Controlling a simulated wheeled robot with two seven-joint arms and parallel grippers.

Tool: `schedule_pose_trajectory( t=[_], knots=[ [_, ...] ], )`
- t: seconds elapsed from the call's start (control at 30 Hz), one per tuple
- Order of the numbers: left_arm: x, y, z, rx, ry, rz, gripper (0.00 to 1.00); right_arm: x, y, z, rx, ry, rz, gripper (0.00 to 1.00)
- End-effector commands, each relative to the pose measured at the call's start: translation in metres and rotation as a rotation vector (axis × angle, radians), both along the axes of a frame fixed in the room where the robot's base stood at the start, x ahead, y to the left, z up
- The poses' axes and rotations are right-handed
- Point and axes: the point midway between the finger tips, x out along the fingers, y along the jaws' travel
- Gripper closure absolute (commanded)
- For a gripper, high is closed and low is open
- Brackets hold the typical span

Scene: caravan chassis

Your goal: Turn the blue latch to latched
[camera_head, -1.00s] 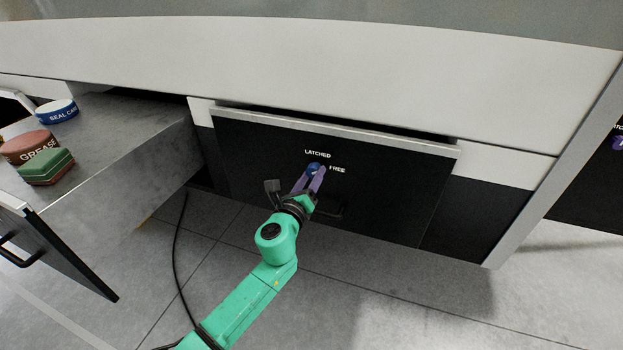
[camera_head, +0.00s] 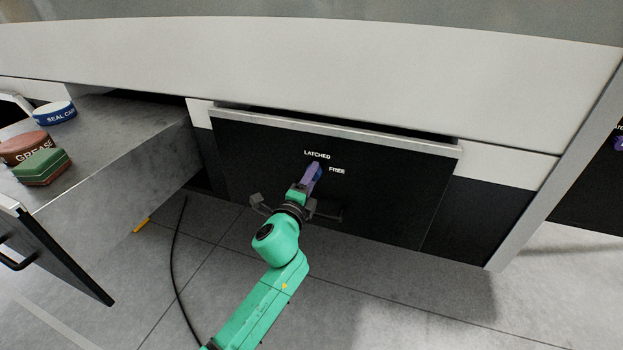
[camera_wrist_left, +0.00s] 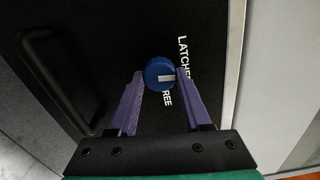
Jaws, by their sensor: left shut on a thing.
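The blue latch (camera_wrist_left: 160,73) is a round knob with a pale mark on its face, on a black drawer front. In the left wrist view the mark points right, toward the end of the word LATCHED (camera_wrist_left: 184,58), which a finger partly covers. The word FREE (camera_wrist_left: 167,98) is below the knob there. My left gripper (camera_head: 314,170) has its purple fingers shut on the knob, one on each side, as the left wrist view (camera_wrist_left: 161,82) also shows. In the head view the fingers hide most of the knob, below LATCHED (camera_head: 317,155) and left of FREE (camera_head: 337,170). My right gripper is not in view.
An open drawer (camera_head: 120,150) at the left holds a blue-and-white seal roll (camera_head: 55,113), a reddish grease tin (camera_head: 24,147) and a green-and-brown block (camera_head: 42,167). A dark handle (camera_wrist_left: 58,80) is on the latch's drawer front. A black cable (camera_head: 174,270) lies on the floor.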

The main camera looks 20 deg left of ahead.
Motion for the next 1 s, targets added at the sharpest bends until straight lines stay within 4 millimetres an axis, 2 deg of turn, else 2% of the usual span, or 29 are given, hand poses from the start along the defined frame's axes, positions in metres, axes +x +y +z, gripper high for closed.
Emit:
schedule_pose_trajectory(
  t=[0.3, 0.8, 0.83, 0.87, 0.9, 1.0],
  knots=[
    [-0.0003, -0.0004, -0.0017, -0.114, 0.011, -0.001, 1.0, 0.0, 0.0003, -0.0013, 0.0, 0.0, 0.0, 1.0],
    [-0.0002, -0.0003, -0.0017, -0.133, 0.013, 0.0, 1.0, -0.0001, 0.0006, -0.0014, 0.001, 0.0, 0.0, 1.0],
    [-0.0002, -0.0003, -0.0017, -0.133, 0.013, 0.0, 0.4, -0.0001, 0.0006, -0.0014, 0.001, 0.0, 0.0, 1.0],
    [-0.0002, -0.0003, -0.0017, -0.132, 0.012, 0.0, 0.28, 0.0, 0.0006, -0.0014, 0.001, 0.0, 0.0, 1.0],
    [-0.0002, -0.0003, -0.0016, -0.132, 0.012, 0.0, 0.21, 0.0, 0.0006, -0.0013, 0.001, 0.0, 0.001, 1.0],
    [-0.0002, -0.0003, -0.001, -0.132, 0.011, 0.0, 0.21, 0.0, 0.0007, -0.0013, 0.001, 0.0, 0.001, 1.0]
  ],
)
